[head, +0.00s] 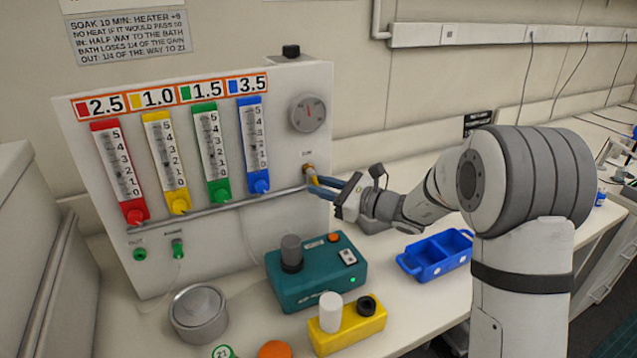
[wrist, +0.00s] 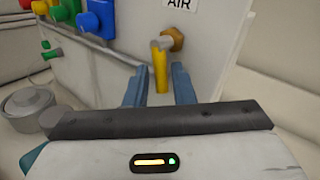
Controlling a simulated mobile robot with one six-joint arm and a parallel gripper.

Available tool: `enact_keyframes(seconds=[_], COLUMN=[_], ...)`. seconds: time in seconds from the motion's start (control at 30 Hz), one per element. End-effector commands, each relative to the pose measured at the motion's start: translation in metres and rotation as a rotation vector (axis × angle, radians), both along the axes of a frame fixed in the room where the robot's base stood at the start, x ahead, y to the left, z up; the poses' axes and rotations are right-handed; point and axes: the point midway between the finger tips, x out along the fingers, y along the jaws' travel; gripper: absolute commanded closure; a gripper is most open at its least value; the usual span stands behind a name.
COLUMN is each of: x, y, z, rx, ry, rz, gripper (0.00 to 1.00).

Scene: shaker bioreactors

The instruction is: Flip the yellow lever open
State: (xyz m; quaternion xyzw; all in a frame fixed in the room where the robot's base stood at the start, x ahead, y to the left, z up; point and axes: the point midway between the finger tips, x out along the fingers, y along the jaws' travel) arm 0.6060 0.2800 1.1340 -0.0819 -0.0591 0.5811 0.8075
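The yellow lever (wrist: 160,66) sits on a brass fitting (wrist: 173,39) on the white panel, below the AIR label. In the wrist view it points down the picture, towards my gripper. In the head view the lever (head: 327,182) shows at the panel's right side, partly covered by the blue fingers. My gripper (wrist: 160,78) has its two blue fingers apart, one on each side of the lever, with a narrow gap on both sides. In the head view my gripper (head: 318,185) reaches in from the right. Contact with the lever cannot be made out.
The panel (head: 290,110) carries several coloured flow tubes, a dial (head: 308,114) and a horizontal rail (head: 225,210) left of the lever. Below stand a teal device (head: 315,283), a yellow block (head: 350,330), a blue tray (head: 437,268) and a metal pot (head: 198,312).

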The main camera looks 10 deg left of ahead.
Motion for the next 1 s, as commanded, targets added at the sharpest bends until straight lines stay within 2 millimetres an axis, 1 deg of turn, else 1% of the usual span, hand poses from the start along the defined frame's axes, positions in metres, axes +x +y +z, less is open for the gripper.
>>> enact_keyframes(seconds=[0.1,0.33,0.37,0.6,0.63,0.87,1.0], x=[0.0016,0.0016,0.0015,0.0012,0.0012,0.0003,-0.0018], y=[0.0054,0.0062,0.0062,0.0064,0.0065,0.0076,0.0106], z=[0.0001,-0.0003,-0.0003,-0.0003,-0.0003,-0.004,-0.0085], rx=[0.0,0.0,0.0,0.0,0.0,0.019,0.104], ry=[0.001,0.0,0.0,0.0,0.0,0.016,0.078], rz=[0.0,0.0,0.001,0.002,0.002,0.003,0.004], gripper=[0.78,0.78,0.79,0.99,1.0,1.0,1.0])
